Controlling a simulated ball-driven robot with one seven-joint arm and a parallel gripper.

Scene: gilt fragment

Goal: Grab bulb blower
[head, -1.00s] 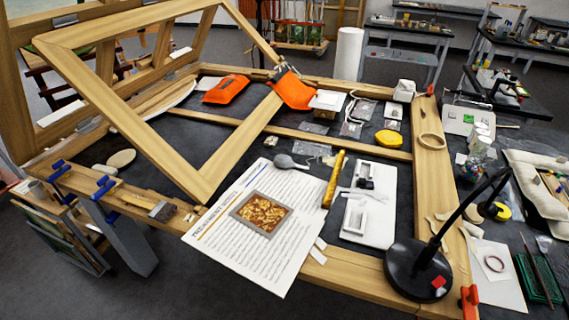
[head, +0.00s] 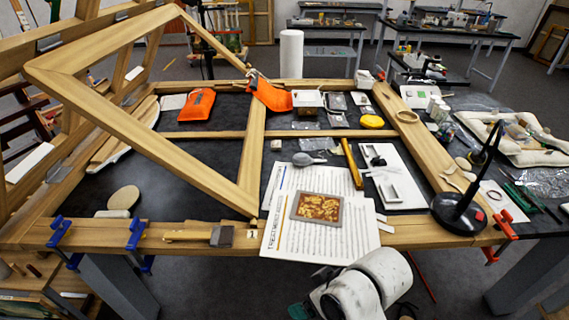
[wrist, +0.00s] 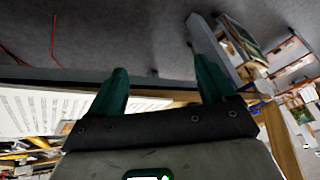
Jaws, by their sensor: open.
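The bulb blower, which looks like a small grey bulb with a thin nozzle (head: 303,158), lies on the dark work surface just beyond the printed sheets, left of a yellow bar. My gripper (wrist: 157,45) shows in the wrist view with two dark green fingers spread apart and nothing between them. In the head view my white arm is at the bottom, in front of the table's near edge, well short of the blower. The blower cannot be made out in the wrist view.
Printed sheets (head: 292,238) carry a framed gilt fragment (head: 318,208) in front of the blower. A yellow bar (head: 352,165) and white tray (head: 401,187) lie to its right. A tilted wooden frame (head: 150,130) rises at left. A black lamp base (head: 458,214) stands at right.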

